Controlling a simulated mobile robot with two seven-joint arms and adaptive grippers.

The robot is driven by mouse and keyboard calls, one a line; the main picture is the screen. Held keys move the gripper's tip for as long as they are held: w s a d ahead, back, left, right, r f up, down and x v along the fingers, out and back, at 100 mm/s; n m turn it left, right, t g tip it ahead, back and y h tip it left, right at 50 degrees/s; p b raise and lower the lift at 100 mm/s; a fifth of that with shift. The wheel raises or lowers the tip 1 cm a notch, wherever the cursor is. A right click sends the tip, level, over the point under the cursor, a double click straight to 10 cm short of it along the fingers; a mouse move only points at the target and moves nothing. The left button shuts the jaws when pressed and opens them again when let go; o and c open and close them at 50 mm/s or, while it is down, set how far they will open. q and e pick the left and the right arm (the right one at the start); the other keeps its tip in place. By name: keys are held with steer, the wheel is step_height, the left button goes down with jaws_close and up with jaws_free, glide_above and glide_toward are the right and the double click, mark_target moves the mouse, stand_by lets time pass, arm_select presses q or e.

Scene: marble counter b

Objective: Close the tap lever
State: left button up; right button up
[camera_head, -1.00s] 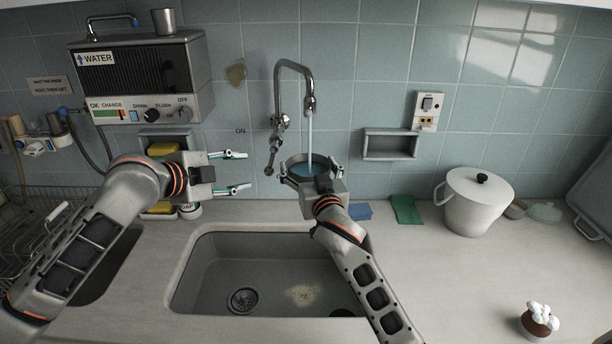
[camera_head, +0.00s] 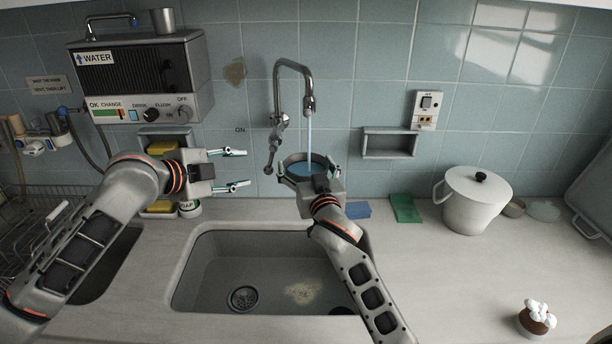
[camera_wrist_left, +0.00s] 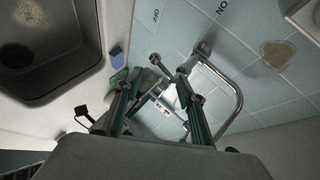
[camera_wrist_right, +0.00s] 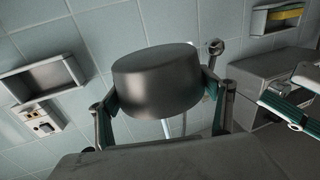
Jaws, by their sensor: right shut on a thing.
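The chrome tap (camera_head: 294,66) stands at the wall behind the sink, and water (camera_head: 309,130) runs from its spout into a grey pot (camera_head: 290,166). The tap lever (camera_head: 272,157) hangs down on the left side of the tap, and its rounded end also shows in the left wrist view (camera_wrist_left: 155,59). My left gripper (camera_head: 237,169) is open and empty, left of the lever and apart from it. My right gripper (camera_head: 317,180) is shut on the pot under the spout. The right wrist view shows the pot (camera_wrist_right: 155,82) between its fingers.
The sink (camera_head: 270,275) lies in front of the tap. A soap holder with sponges (camera_head: 162,148) is behind my left gripper. A white lidded pot (camera_head: 476,202), a green cloth (camera_head: 405,208) and a blue cloth (camera_head: 358,210) are on the right counter. A wall water unit (camera_head: 140,75) hangs upper left.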

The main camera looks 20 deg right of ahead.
mark_target(271, 158)
arm_select(q)
steer(key=c, duration=0.9)
steer(key=shift+n, duration=0.3)
jaws_close()
steer(key=s+a+n+t, duration=0.1)
steer(key=a+n, duration=0.2)
steer(key=n, duration=1)
steer(key=s+a+n+t, duration=0.2)
steer(key=n, duration=1.1)
steer(key=s+d+f+x, duration=0.1)
steer(key=x, duration=1.2)
steer(key=shift+s+d+n, duration=0.2)
steer(key=shift+s+n, duration=0.1)
steer(key=shift+s, duration=0.05)
